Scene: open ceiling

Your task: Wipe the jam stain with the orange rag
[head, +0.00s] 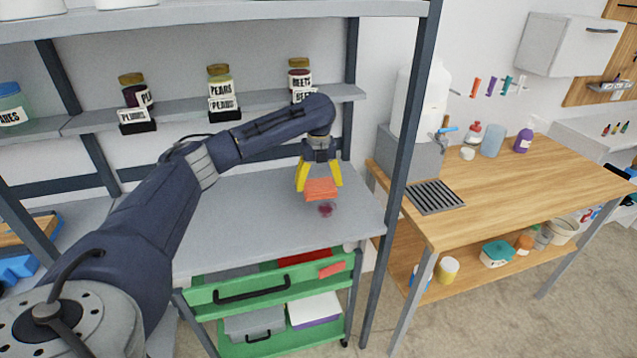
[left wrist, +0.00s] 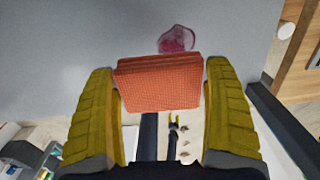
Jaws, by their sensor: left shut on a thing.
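My left gripper (head: 319,179) has yellow fingers and is shut on the orange rag (head: 321,190), a folded, textured block. It holds the rag above the grey shelf surface (head: 250,205), near its right front part. The jam stain (head: 325,210) is a dark red-purple patch on that surface, just below the rag in the head view. In the left wrist view the rag (left wrist: 160,82) sits between the two yellow fingers, and the stain (left wrist: 177,39) shows just beyond the rag's upper edge. A gap seems to lie between rag and surface. My right gripper is out of view.
A dark upright post (head: 405,150) stands right of the shelf. Labelled jars, including pears (head: 220,85) and beets (head: 299,78), stand on the shelf above. The surface around the stain is clear. A wooden table (head: 500,190) stands at right.

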